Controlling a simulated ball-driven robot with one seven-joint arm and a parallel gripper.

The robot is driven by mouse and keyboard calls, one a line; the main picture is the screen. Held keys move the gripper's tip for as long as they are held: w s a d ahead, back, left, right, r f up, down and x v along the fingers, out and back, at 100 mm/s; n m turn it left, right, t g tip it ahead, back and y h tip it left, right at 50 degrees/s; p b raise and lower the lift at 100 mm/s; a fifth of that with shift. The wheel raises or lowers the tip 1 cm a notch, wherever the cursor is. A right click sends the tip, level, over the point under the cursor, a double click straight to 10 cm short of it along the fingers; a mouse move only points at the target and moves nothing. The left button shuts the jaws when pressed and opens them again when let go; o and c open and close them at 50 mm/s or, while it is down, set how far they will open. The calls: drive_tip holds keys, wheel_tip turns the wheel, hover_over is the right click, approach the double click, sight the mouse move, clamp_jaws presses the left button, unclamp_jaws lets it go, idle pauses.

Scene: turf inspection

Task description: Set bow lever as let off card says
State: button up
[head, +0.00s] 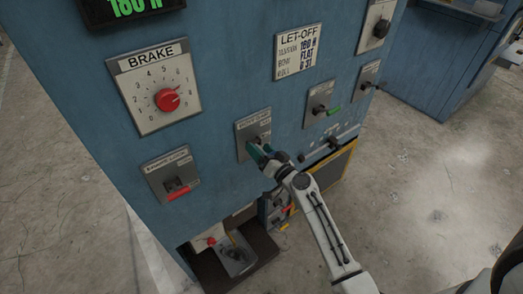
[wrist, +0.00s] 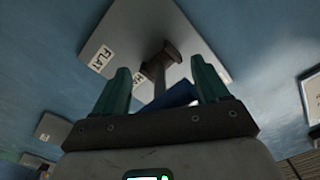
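The let-off card (head: 298,50) is on the blue machine's front. In the wrist view, the plate (wrist: 125,35) has a "FLAT" label and a second, partly hidden label. The lever (wrist: 180,97), with a dark stem and blue handle, shows between the teal fingers of my gripper (wrist: 165,80). The fingers are apart, with gaps visible around the lever.
A brake dial (head: 168,100) with a red knob is at left, above a red-handled lever (head: 178,189). A green-handled lever (head: 322,105) and a black-handled lever (head: 369,81) are to the right. A yellow-edged panel (head: 325,180) is below. Concrete floor is open at right.

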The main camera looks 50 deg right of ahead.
drive_tip(key=c, duration=0.9)
drive_tip(key=shift+f, duration=0.1)
